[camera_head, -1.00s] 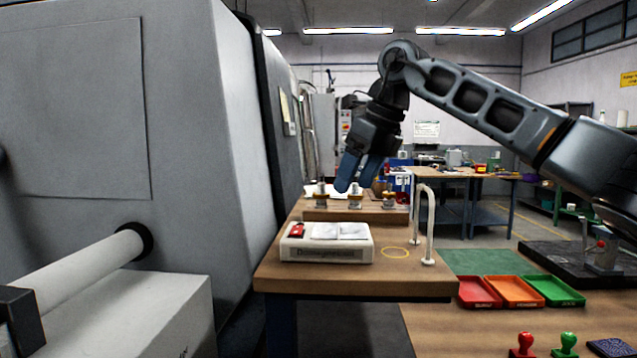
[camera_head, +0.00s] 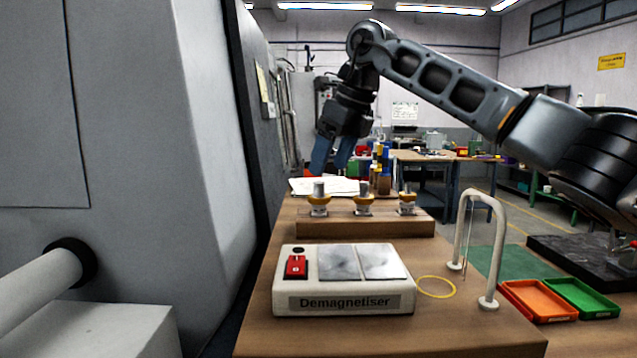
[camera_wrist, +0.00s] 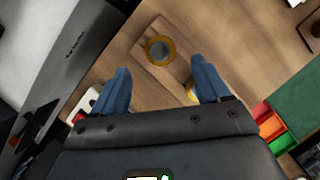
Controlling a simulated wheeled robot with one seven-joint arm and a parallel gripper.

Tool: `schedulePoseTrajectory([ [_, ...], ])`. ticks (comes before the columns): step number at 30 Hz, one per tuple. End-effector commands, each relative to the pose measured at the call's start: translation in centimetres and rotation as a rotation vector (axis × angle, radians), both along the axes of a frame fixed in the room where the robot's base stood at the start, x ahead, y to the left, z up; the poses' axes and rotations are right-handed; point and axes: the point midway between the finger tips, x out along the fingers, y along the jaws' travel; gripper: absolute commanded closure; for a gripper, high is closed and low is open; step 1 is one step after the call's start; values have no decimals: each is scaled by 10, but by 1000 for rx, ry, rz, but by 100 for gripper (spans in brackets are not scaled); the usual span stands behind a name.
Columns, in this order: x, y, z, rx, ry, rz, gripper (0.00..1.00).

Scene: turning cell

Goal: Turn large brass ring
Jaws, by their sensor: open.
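Three brass rings sit around grey metal posts on a wooden block (camera_head: 365,228): a left one (camera_head: 319,200), a middle one (camera_head: 363,202) and a right one (camera_head: 407,199). The left one looks the widest in the head view. My gripper (camera_head: 331,168) is open and empty, its blue fingers pointing down above and behind the left part of the block. In the wrist view my gripper (camera_wrist: 160,68) has its fingers spread, with one brass ring (camera_wrist: 151,55) around a grey centre just beyond the fingertips. A second ring (camera_wrist: 190,93) is partly hidden by the right finger.
A white demagnetiser (camera_head: 345,303) with a red switch stands in front of the block. A yellow circle (camera_head: 436,287) and a white arched rail (camera_head: 480,197) are to its right. Orange (camera_head: 540,300) and green (camera_head: 583,297) trays lie further right. A big grey machine (camera_head: 190,120) bounds the left.

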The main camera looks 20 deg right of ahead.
Motion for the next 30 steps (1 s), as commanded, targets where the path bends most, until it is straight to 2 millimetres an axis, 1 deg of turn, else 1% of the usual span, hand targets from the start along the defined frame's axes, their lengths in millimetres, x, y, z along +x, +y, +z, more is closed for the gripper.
schedulePoseTrajectory([
  [6,10,8,-32,2,4,1,24],
  [12,17,13,-52,1,2,0,24],
  [17,19,14,-58,-1,1,0,24],
  [23,19,14,-58,0,0,0,24],
  [30,20,14,-58,0,0,0,46],
])
